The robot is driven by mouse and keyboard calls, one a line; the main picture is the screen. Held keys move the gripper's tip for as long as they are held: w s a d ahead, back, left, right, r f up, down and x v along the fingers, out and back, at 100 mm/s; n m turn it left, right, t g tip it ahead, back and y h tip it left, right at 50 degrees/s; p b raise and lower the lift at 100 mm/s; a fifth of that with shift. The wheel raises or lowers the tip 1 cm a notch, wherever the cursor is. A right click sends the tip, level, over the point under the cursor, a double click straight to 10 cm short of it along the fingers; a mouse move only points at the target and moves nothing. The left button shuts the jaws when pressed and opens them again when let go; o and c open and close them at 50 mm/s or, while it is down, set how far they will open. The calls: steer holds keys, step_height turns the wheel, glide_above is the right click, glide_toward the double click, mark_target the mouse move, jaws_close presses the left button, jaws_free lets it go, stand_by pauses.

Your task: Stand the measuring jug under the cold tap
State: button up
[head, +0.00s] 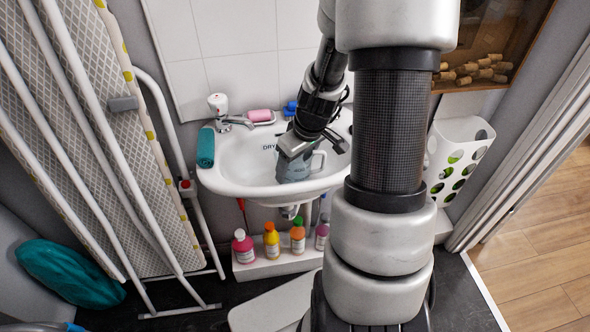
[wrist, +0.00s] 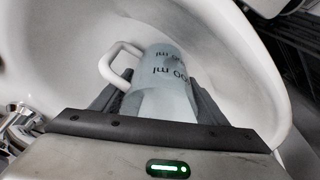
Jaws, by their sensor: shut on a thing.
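The measuring jug (head: 297,168) is a grey-blue, translucent vessel with a handle. My gripper (head: 315,148) is shut on it, over the white basin (head: 232,165). In the wrist view the jug (wrist: 165,75) sits between both fingers (wrist: 155,100), with its handle to the left and dark "ml" marks on its side. I cannot tell whether its base touches the basin. A chrome tap (head: 225,110) with a white knob and a red mark stands at the basin's back left, apart from the jug. My arm hides the back right of the basin, and no tap marked cold shows.
A teal rolled cloth (head: 206,148) lies on the basin's left rim. Pink soap (head: 261,116) and a blue item (head: 290,108) sit at the back. Several bottles (head: 272,240) stand below. An ironing board (head: 105,130) leans at left; a white holed holder (head: 455,160) hangs at right.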

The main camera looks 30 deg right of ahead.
steer(key=shift+f, duration=0.55)
steer(key=shift+f, duration=0.2)
steer(key=o, duration=1.1)
steer(key=shift+r, duration=0.1)
steer(key=shift+r, duration=0.35)
steer(key=p+v, duration=0.3)
steer(key=v, duration=0.8)
steer(key=shift+r, duration=0.2)
steer(key=shift+s, duration=0.15)
